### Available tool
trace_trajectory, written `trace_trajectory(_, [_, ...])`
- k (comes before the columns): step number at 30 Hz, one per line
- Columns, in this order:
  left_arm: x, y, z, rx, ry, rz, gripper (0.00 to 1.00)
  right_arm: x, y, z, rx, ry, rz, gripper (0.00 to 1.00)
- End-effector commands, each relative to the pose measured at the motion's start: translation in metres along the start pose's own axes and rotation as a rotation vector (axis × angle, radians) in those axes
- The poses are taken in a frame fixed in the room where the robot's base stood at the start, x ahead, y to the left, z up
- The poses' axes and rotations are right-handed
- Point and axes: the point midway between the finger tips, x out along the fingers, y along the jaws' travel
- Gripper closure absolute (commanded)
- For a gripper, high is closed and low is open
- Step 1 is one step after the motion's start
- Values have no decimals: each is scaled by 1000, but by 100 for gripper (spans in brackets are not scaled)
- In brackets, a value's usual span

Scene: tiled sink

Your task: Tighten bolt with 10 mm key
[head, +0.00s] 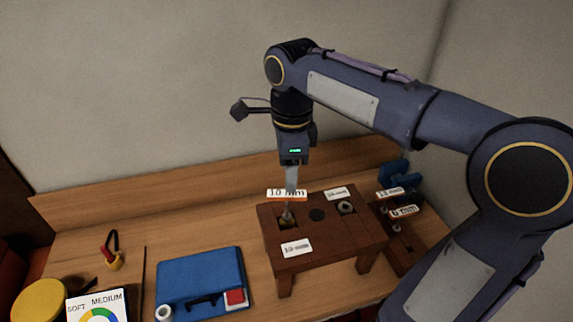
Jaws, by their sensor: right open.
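A small dark wooden stand (335,245) on legs sits on the bench, with several recesses in its top. A white label reading "10 mm" (287,194) stands at its back left edge. My right gripper (290,188) points straight down over the stand's left recess, close to that label. It is open. A small metallic piece (287,217) shows in the left recess just below the fingers; I cannot tell whether it is a bolt or a key, or whether the fingers touch it. A round metal piece (346,207) sits in the right recess. My left gripper is not in view.
A rack (402,245) with labels, one reading "6 mm" (404,211), stands right of the stand, partly behind my arm. A blue case (202,275), a yellow round object (40,299) and a "SOFT MEDIUM" card (97,306) lie left. The wall closes the back.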

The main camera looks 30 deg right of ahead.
Motion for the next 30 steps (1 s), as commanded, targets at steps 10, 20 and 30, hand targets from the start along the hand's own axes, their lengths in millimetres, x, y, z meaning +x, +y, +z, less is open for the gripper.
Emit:
trace_trajectory(10, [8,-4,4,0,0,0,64,7,-8,4,116,28,9,53])
trace_trajectory(20, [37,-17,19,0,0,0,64,43,-8,3,115,27,9,53])
trace_trajectory(30, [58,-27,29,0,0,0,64,79,-7,2,113,27,9,53])
